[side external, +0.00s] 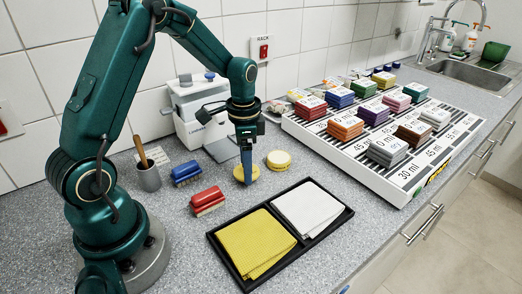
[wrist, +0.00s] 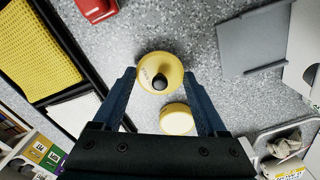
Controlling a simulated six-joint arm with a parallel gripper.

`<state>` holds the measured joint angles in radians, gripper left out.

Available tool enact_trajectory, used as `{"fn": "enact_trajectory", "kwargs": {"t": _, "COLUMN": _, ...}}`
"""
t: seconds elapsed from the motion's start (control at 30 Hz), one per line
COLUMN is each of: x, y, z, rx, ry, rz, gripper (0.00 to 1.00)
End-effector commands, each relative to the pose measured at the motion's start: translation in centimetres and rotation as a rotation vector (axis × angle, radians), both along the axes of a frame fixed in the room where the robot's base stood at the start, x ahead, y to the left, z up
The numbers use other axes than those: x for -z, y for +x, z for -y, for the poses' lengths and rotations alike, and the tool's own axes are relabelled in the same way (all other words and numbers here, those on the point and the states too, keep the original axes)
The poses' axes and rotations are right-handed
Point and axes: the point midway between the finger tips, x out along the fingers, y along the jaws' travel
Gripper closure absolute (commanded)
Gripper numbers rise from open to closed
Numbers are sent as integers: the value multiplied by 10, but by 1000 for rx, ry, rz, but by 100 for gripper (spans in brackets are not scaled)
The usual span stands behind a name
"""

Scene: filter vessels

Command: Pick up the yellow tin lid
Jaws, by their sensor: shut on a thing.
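The round yellow lid (side external: 254,175) with a black knob is at the tip of my gripper (side external: 246,178) in the side external view. In the wrist view the lid (wrist: 148,77) sits between the two blue fingertips, which are shut on its sides. It is at or very near the counter; I cannot tell whether it touches. A second round yellow piece (side external: 279,159), plain on top, lies just right of it; it also shows in the wrist view (wrist: 176,119), apart from the held lid. My fingers hide part of the held lid in the side view.
A black tray (side external: 226,254) with yellow and white cloths lies in front. A white machine (side external: 188,124) is behind; a striped rack (side external: 300,129) of coloured blocks stands right.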

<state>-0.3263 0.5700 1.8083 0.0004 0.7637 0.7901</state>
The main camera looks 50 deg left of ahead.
Motion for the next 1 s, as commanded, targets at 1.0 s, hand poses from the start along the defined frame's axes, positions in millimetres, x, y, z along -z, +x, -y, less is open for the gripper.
{"fn": "enact_trajectory", "kwargs": {"t": 1.0, "x": -112, "y": -66, "z": -95, "rx": -126, "ry": 7, "rz": 10, "gripper": 78}}
